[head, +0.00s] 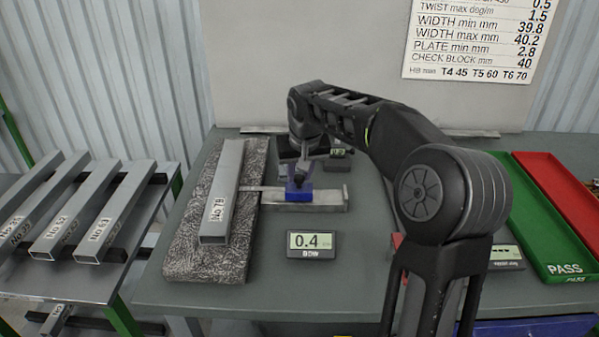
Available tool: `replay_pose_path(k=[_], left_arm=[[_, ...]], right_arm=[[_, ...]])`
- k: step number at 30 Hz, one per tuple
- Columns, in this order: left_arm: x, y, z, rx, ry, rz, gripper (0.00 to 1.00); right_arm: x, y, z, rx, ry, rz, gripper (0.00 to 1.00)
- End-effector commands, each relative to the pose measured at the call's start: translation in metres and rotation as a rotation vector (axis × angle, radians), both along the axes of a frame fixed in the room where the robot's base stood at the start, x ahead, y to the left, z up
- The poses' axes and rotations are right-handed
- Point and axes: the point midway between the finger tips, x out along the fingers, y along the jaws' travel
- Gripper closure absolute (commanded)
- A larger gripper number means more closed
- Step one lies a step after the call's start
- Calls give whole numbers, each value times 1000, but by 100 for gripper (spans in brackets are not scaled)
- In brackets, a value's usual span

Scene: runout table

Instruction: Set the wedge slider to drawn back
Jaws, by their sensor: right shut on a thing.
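The wedge slider has a blue block (299,194) on a short grey metal rail (328,200) in the middle of the table. A thin light strip (250,188) runs left from the rail to the edge of a grey square bar marked No 79 (222,195). Whether the strip's tip goes under the bar is hard to tell. My right gripper (299,178) comes down from above and is shut on the blue block's top. Its fingers partly hide the block. My left gripper is not in view.
The bar lies on a speckled stone slab (190,255). A small display (311,245) reading 0.4 stands in front of the rail. Green (545,225) and red (570,185) trays are at the right. Several bars (90,215) lie on a left rack.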

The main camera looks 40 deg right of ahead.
Motion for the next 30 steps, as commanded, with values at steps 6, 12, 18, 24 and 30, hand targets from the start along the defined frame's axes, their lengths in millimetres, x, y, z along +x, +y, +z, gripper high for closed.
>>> replay_pose_path(k=[6,12,18,24,30], left_arm=[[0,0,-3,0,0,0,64],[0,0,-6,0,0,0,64],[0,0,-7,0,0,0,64],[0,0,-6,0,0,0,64],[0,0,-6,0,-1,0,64]], right_arm=[[-14,-20,0,-1,-2,-5,100],[-40,-54,0,-2,-1,-6,100],[-49,-65,1,-2,0,-2,100],[-49,-65,1,-3,0,-2,73],[-49,-65,1,-3,0,-2,56]])
